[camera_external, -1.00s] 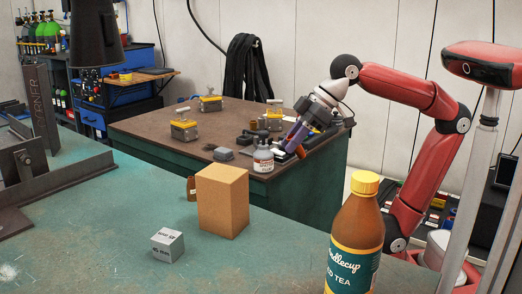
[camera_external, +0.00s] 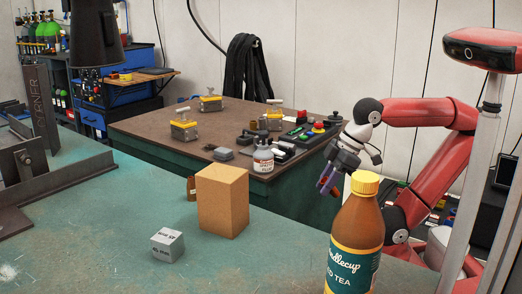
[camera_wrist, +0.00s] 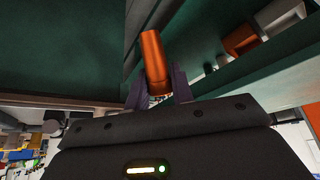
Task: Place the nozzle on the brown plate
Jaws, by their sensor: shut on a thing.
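My gripper (camera_external: 327,184) hangs off the right end of the rear green workbench, behind the tea bottle in the external view. In the wrist view its purple fingers (camera_wrist: 159,92) are shut on a copper-orange, rounded piece, which I take for the nozzle (camera_wrist: 153,60). The piece points away from the gripper and touches nothing else that I can see. It is hard to make out in the external view. I cannot pick out a separate brown plate; the rear workbench has a flat brown top (camera_external: 150,126).
A cardboard box (camera_external: 222,203), a grey cube (camera_external: 167,245) and a tea bottle (camera_external: 357,235) stand on the front table.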

